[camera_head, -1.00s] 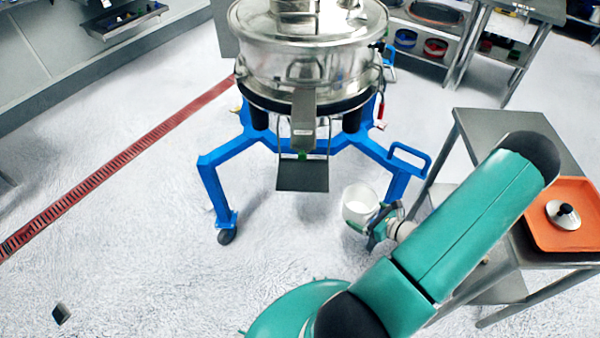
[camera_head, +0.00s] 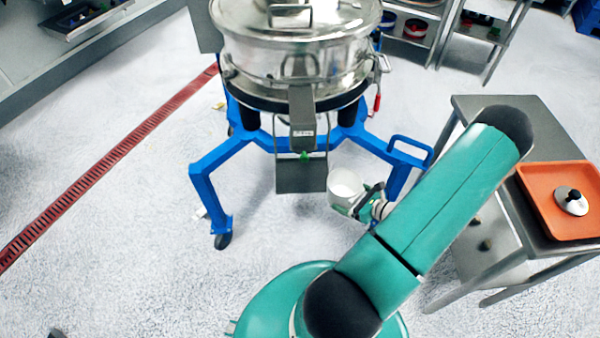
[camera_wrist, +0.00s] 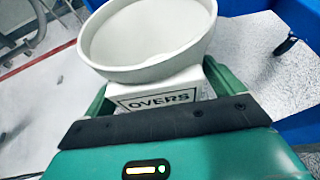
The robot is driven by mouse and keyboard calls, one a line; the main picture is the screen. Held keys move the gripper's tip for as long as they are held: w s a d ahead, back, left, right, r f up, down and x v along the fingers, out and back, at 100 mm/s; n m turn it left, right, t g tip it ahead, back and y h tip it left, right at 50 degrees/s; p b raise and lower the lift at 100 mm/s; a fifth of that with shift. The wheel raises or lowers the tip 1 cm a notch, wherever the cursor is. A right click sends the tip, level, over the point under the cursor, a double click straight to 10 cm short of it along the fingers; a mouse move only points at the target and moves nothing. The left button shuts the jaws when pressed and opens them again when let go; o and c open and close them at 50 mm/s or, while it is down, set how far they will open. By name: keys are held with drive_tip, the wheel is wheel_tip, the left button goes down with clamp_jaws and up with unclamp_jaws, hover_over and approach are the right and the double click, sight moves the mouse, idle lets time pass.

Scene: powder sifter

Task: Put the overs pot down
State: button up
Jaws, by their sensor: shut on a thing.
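The overs pot (camera_head: 345,186) is a white round pot, held off the floor at the right of the sifter's hanging plate. In the wrist view the pot (camera_wrist: 150,40) shows its wide mouth and a block labelled OVERS. My gripper (camera_head: 370,200) is shut on the pot, and its green fingers (camera_wrist: 160,120) flank the labelled block. The pot looks slightly tilted in the wrist view. The sifter (camera_head: 295,50) is a steel drum on a blue frame (camera_head: 225,160). A dark flat plate (camera_head: 301,175) hangs below its spout (camera_head: 302,120).
A red floor drain (camera_head: 110,160) runs at the left. The pale floor (camera_head: 130,270) is clear at the front left.

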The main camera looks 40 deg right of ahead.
hover_over(309, 180)
drive_tip(key=s, duration=0.1)
drive_tip(key=shift+w+f, duration=0.3)
drive_tip(key=shift+f, duration=0.55)
drive_tip(key=shift+w+f, duration=0.3)
drive_tip(key=shift+f, duration=0.55)
drive_tip(key=shift+f, duration=0.15)
drive_tip(key=o, duration=0.7)
